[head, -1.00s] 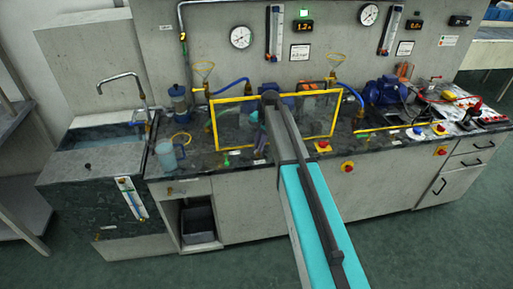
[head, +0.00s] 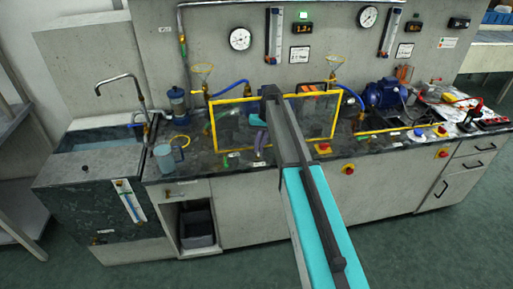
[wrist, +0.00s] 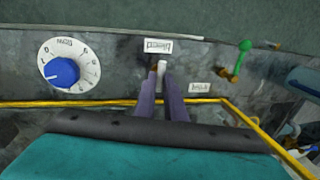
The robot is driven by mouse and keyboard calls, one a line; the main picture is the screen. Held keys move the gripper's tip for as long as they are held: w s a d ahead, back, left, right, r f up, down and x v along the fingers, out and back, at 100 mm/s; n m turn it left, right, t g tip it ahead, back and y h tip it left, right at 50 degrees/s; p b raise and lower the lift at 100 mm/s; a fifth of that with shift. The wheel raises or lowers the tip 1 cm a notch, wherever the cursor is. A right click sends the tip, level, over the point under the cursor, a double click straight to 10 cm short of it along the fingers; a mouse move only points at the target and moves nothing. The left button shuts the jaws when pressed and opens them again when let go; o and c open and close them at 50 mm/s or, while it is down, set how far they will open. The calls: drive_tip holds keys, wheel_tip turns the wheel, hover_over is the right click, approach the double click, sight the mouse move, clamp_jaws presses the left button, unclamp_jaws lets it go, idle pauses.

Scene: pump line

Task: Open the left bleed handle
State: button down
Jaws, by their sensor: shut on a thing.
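My gripper (wrist: 161,84) has its purple fingers shut around a pale, narrow lever (wrist: 161,67) at the front of the bench, just below a white label (wrist: 158,46) in the wrist view. I cannot read the label surely. In the head view my gripper (head: 260,150) reaches down near the front edge, and my arm hides part of the bench there. A green handle (wrist: 238,60) stands apart to the right in the wrist view, with a small label (wrist: 200,87) beside it. I cannot tell the lever's exact angle.
A yellow frame (head: 212,127) stands close around my arm. A blue dial knob (wrist: 63,72) sits left of my fingers in the wrist view. A jug (head: 165,158) and sink (head: 103,143) are at the left.

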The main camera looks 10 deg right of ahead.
drive_tip(key=shift+w+d+r+n, duration=0.1)
drive_tip(key=shift+w+n, duration=0.1)
drive_tip(key=shift+n, duration=0.2)
drive_tip(key=c, duration=1.8)
unclamp_jaws()
drive_tip(key=shift+s, duration=0.1)
drive_tip(key=r+b, duration=0.1)
drive_tip(key=r, duration=0.3)
drive_tip(key=d+r+b, duration=0.1)
drive_tip(key=r, duration=0.4)
drive_tip(key=d+r+b, duration=0.1)
drive_tip(key=r, duration=0.3)
drive_tip(key=shift+d+r, duration=0.2)
drive_tip(key=shift+d, duration=0.05)
